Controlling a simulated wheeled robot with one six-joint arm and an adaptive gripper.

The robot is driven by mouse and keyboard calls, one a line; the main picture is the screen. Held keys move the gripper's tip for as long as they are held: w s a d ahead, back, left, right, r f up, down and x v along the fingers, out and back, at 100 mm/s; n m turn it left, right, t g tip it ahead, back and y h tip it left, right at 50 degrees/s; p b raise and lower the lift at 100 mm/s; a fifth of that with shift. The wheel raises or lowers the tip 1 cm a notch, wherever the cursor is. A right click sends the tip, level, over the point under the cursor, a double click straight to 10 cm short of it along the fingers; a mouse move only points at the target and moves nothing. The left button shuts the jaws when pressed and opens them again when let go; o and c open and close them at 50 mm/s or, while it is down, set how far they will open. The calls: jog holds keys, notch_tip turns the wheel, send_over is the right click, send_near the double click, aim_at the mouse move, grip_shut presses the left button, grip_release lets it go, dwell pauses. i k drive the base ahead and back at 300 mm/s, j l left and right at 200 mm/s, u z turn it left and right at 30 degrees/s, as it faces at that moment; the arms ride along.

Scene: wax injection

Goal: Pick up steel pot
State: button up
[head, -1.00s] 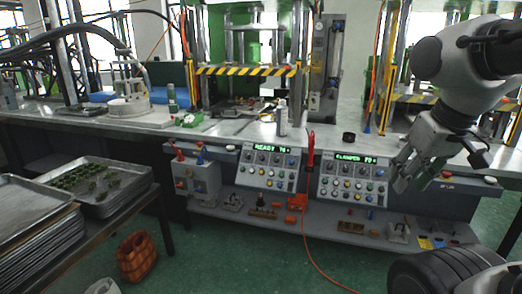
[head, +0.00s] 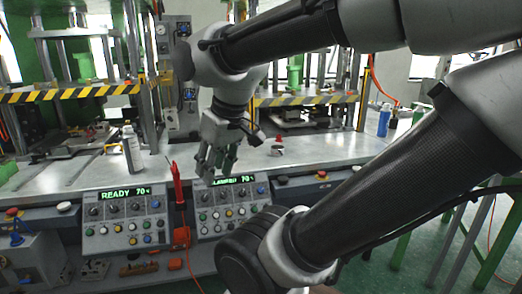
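A small round metallic vessel (head: 277,149), which looks like the steel pot, stands on the grey metal workbench (head: 330,150), right of my gripper. It is small in the head view and its details are hard to make out. My gripper (head: 216,168) points down over the front of the bench, above the right control panel. Its fingers look spread apart, with nothing seen between them. It is apart from the pot. My arm crosses the right half of the view and hides part of the bench.
Two control panels (head: 125,216) line the bench front, with a red tool (head: 177,188) upright between them. A spray can (head: 131,149) stands at left. Presses with striped bars (head: 305,99) stand behind. Bare bench lies right of the pot.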

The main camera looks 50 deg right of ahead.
aim_at(279, 152)
jog(key=i+l, duration=0.25)
jog(key=l, duration=0.15)
jog(key=i+l, duration=0.25)
jog(key=l, duration=0.2)
jog(key=l+z, duration=0.2)
jog(key=l, duration=0.25)
jog(key=l+z, duration=0.2)
jog(key=l, duration=0.25)
jog(key=i+l+z, duration=0.2)
jog(key=l, duration=0.2)
jog(key=l+z, duration=0.2)
jog(key=l, duration=0.25)
